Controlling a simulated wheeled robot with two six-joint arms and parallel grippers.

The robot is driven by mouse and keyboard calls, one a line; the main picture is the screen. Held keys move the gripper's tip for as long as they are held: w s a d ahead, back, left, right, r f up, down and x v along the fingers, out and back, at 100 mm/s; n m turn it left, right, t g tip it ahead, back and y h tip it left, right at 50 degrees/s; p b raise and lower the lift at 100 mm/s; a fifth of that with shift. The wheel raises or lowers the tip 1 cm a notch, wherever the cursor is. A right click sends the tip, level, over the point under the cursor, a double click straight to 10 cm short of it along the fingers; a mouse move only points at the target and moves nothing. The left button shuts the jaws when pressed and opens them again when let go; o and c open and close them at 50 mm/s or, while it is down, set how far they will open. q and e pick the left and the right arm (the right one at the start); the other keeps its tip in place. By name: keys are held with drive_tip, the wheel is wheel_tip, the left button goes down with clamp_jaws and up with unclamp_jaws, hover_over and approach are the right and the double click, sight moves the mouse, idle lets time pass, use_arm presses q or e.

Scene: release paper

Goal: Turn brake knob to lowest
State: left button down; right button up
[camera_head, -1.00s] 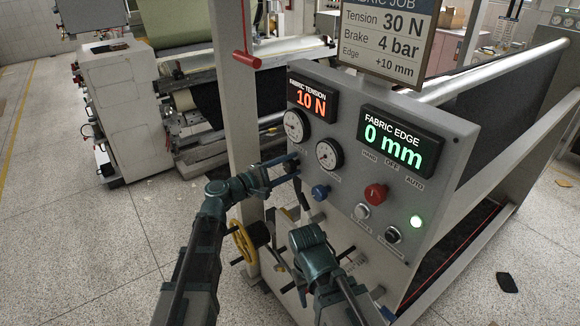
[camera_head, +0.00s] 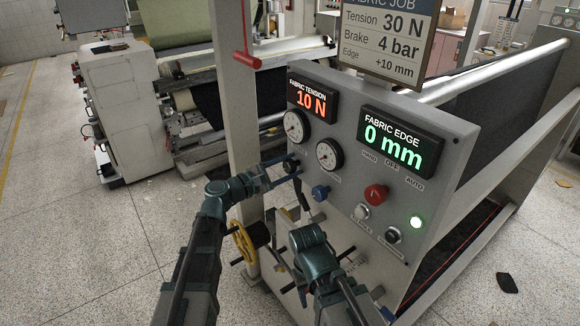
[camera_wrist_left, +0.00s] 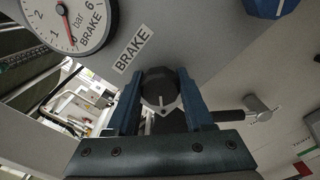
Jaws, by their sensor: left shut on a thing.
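The black brake knob (camera_wrist_left: 160,88) sits on the grey panel beside a "BRAKE" label in the left wrist view. My left gripper (camera_wrist_left: 162,100) has its blue fingers on both sides of the knob and is shut on it. In the head view, my left gripper (camera_head: 288,170) reaches the panel's left edge, at the knob (camera_head: 291,163). The brake gauge (camera_wrist_left: 68,22) has its red needle near the low end of its scale. My right gripper is low in front of the panel, largely hidden by its own arm; its fingers cannot be read.
A yellow handwheel (camera_head: 243,240) is below left. A sign (camera_head: 388,38) reads Brake 4 bar. The tension display (camera_head: 311,99) reads 10 N.

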use_arm(q)
drive_tip(key=shift+c, duration=1.4)
unclamp_jaws()
drive_tip(key=v, duration=1.3)
drive_tip(key=shift+s+a, duration=0.25)
drive_tip(key=shift+a, duration=0.1)
drive_tip(key=shift+d+f, duration=0.1)
drive_tip(key=s+d+f+m+g+y, duration=0.5)
drive_tip(key=s+d+f+m+g, duration=0.45)
drive_tip(key=f, duration=0.45)
drive_tip(key=s+a+f+m+g+y, duration=0.1)
drive_tip(key=s+a+f+m+y, duration=0.3)
drive_tip(key=s+f+m+y, duration=0.4)
drive_tip(key=s+m+y, duration=0.1)
drive_tip(key=m+y, duration=0.1)
drive_tip(key=y, duration=0.1)
drive_tip(key=shift+s+a+f+m+b, duration=0.2)
drive_tip(key=shift+s+a+m+b, duration=0.05)
drive_tip(key=shift+a+m+b, duration=0.1)
